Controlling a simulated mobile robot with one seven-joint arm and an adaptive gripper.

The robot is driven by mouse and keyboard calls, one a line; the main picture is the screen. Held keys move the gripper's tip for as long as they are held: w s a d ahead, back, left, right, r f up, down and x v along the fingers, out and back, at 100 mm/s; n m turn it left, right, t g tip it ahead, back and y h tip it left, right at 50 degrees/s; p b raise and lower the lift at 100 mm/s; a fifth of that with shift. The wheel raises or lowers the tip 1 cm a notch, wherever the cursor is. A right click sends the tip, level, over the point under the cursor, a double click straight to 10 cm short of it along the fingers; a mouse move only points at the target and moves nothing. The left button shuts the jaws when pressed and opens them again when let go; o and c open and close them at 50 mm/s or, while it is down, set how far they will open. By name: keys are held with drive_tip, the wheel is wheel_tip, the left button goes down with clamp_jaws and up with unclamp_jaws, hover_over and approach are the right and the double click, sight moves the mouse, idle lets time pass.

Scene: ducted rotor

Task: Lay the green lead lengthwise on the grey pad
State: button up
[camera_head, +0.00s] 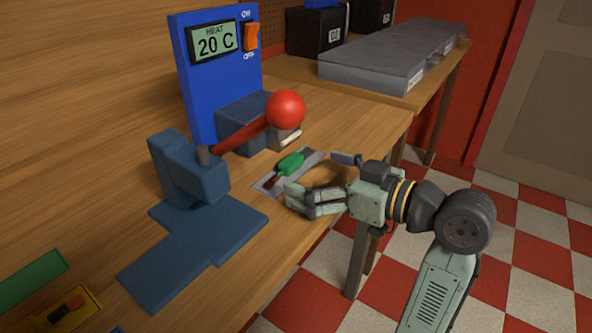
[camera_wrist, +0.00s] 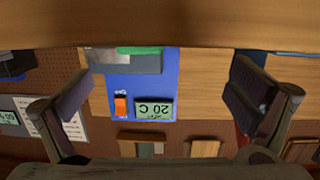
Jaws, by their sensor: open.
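The green lead (camera_head: 291,163), a green body with a dark reddish end, lies on the flat grey pad (camera_head: 262,187) on the bench, along the pad's length. My gripper (camera_head: 319,177) is open at the bench's front edge, to the right of the pad. Its fingers are spread and apart from the lead. In the wrist view the open gripper (camera_wrist: 160,105) has nothing between its fingers. A green strip at the top there may be the lead, partly hidden.
The blue heat unit (camera_head: 205,85) reads 20 C, with an orange switch. The red ball (camera_head: 286,110) and dark blue press (camera_head: 185,170) stand beside the pad. A green plate (camera_head: 35,278) and a yellow tray (camera_head: 87,315) lie at lower left. Grey slabs (camera_head: 375,65) lie behind.

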drive_tip(key=v, duration=0.7)
drive_tip(key=shift+b, duration=0.4)
idle(1.8)
